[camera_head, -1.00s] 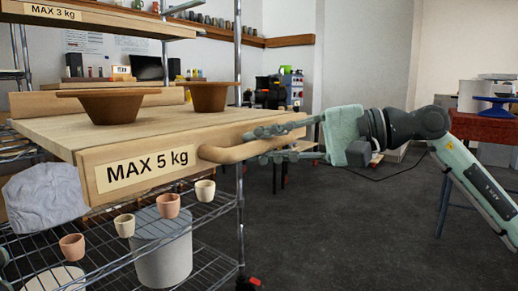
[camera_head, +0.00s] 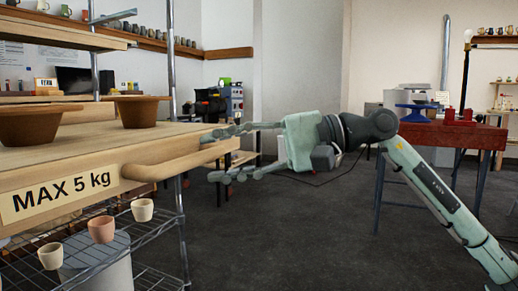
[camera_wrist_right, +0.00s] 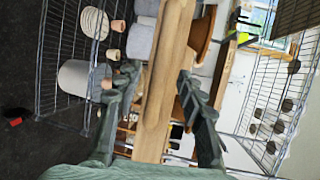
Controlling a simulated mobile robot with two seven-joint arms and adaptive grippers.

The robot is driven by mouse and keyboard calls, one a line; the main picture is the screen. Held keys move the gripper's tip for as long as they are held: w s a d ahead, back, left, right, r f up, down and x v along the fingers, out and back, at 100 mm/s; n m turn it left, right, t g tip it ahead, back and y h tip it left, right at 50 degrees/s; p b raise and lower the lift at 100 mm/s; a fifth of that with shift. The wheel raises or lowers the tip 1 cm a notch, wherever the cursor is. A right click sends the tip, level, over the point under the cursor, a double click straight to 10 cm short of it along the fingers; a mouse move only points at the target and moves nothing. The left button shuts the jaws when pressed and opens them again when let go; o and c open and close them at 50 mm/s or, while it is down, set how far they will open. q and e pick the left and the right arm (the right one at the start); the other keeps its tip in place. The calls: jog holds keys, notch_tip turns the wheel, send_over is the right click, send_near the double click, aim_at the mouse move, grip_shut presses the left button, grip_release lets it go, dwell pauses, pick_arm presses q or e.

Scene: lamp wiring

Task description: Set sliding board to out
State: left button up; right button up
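The sliding board (camera_head: 85,146) is a pale wooden shelf board with a "MAX 5 kg" label on its front edge. It juts out in front of the rack's metal post. A rounded wooden handle (camera_head: 165,163) runs along its front. My right gripper (camera_head: 212,157) is at the handle's right end, one finger above it and one below, spread apart. In the right wrist view the handle (camera_wrist_right: 158,110) passes between the two open fingers, with gaps beside it. My left gripper is not in view.
Two brown bowls (camera_head: 137,111) stand on the board. A red table (camera_head: 455,135) stands at the right.

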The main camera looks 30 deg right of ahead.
jog(key=v, duration=0.7)
jog(key=shift+s+d, duration=0.15)
jog(key=shift+d, duration=0.1)
